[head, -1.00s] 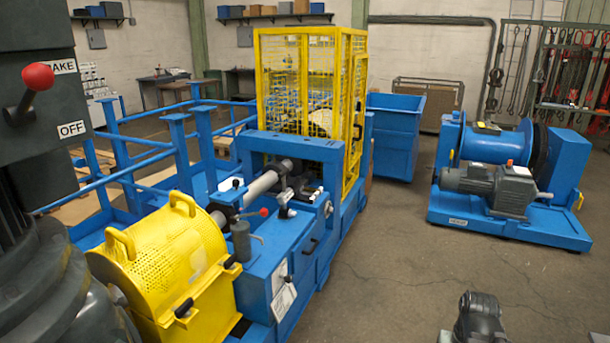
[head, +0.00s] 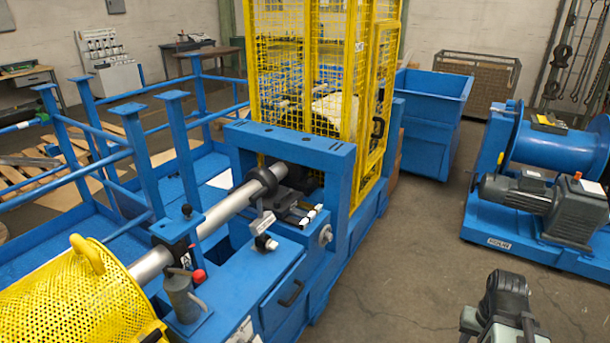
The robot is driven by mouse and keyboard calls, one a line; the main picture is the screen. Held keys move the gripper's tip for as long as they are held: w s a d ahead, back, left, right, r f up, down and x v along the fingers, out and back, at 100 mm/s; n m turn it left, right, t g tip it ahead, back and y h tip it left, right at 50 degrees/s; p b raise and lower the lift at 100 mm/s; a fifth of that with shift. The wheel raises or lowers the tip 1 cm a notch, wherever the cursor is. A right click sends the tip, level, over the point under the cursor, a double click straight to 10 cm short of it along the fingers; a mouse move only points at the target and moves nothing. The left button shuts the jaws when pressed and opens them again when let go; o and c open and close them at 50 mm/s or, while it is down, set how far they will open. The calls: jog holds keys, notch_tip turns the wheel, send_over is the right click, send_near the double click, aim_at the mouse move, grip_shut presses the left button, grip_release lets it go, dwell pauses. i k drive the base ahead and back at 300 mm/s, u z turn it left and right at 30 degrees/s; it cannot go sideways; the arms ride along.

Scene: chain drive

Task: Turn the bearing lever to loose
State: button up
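A silver shaft (head: 225,211) runs through a dark bearing block (head: 174,236) on the blue machine. A small black knob (head: 187,211) stands above this block. A red-knobbed lever (head: 198,276) sticks out just in front of it, beside a grey cylinder (head: 182,297). A pale grey lever-like part (head: 263,224) stands farther right on the machine top. No readable label shows which of these is the bearing lever or its position. A dark grey part of my arm (head: 503,300) shows at the bottom right, well apart from the machine. My gripper's fingers cannot be made out.
A perforated yellow guard (head: 62,296) covers the shaft's near end. A yellow mesh cage (head: 283,60) stands behind the blue frame (head: 292,141). A blue winch unit (head: 540,215) stands at right. Bare floor (head: 410,250) lies between it and the machine.

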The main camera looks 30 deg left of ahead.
aim_at(276, 203)
jog(key=z, duration=0.05)
jog(key=i, duration=1.5)
jog(key=u, duration=2.8)
jog(key=i, duration=1.05)
jog(key=z, duration=0.05)
